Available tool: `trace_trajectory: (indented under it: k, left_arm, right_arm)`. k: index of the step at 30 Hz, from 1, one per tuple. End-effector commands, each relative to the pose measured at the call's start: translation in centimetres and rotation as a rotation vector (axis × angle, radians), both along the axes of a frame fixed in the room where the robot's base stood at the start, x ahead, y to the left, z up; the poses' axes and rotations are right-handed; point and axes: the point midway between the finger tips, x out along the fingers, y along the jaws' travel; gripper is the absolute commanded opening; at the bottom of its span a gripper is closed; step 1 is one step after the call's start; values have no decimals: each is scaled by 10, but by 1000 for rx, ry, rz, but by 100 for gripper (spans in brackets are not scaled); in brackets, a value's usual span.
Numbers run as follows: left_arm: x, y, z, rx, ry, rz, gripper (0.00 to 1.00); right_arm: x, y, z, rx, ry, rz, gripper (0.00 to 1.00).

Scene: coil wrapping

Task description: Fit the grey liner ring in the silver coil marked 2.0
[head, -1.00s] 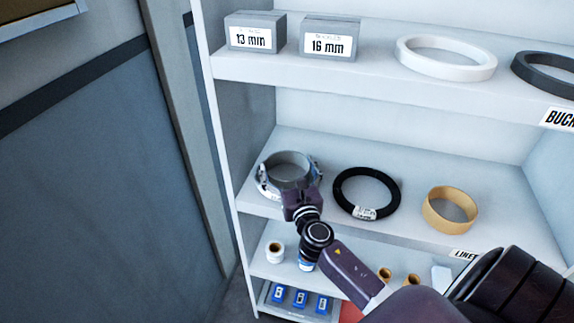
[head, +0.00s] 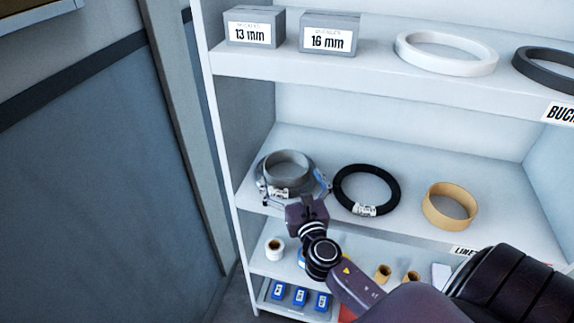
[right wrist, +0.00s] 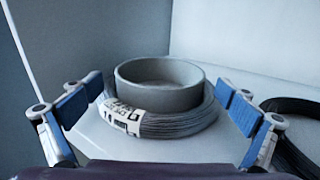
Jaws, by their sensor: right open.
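The grey liner ring (head: 288,164) is on the middle shelf at the left, and it shows in the middle of the right wrist view (right wrist: 160,84). It stands upright within the silver coil (right wrist: 182,125), its upper part rising above the wire. The coil has a white label with blurred print, and it also shows in the head view (head: 308,183). My right gripper (head: 296,193) is open and empty at the coil's front. In the right wrist view its blue-padded fingers (right wrist: 155,103) are spread at either side, apart from the ring. The ring's lower edge is hidden. My left gripper is not in view.
A black coil (head: 366,190) lies close right of the silver coil, and a tan ring (head: 449,206) stands farther right. The upper shelf (head: 370,72) holds boxes and rings. Spools and blue packs sit below. The shelf unit's left side wall is close to the silver coil.

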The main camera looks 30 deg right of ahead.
Motion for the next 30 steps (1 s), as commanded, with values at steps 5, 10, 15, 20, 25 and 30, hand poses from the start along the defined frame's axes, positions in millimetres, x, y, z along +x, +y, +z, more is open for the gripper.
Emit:
trace_trajectory:
  k: [5, 10, 15, 20, 25, 30]
  left_arm:
    - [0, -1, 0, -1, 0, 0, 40]
    - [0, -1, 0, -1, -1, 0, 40]
    - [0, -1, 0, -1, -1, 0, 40]
    - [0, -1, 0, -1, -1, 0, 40]
    - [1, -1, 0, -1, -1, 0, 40]
    - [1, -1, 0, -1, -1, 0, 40]
  right_arm:
    - [-34, 12, 3, 0, -4, -1, 100]
    - [-55, 19, 5, -3, -8, -1, 100]
    - [-66, 23, 6, -4, -10, -1, 100]
    - [-67, 24, 7, -4, -12, -1, 100]
    - [-67, 23, 7, -4, -12, -1, 100]
    - [-67, 23, 7, -4, -12, -1, 100]
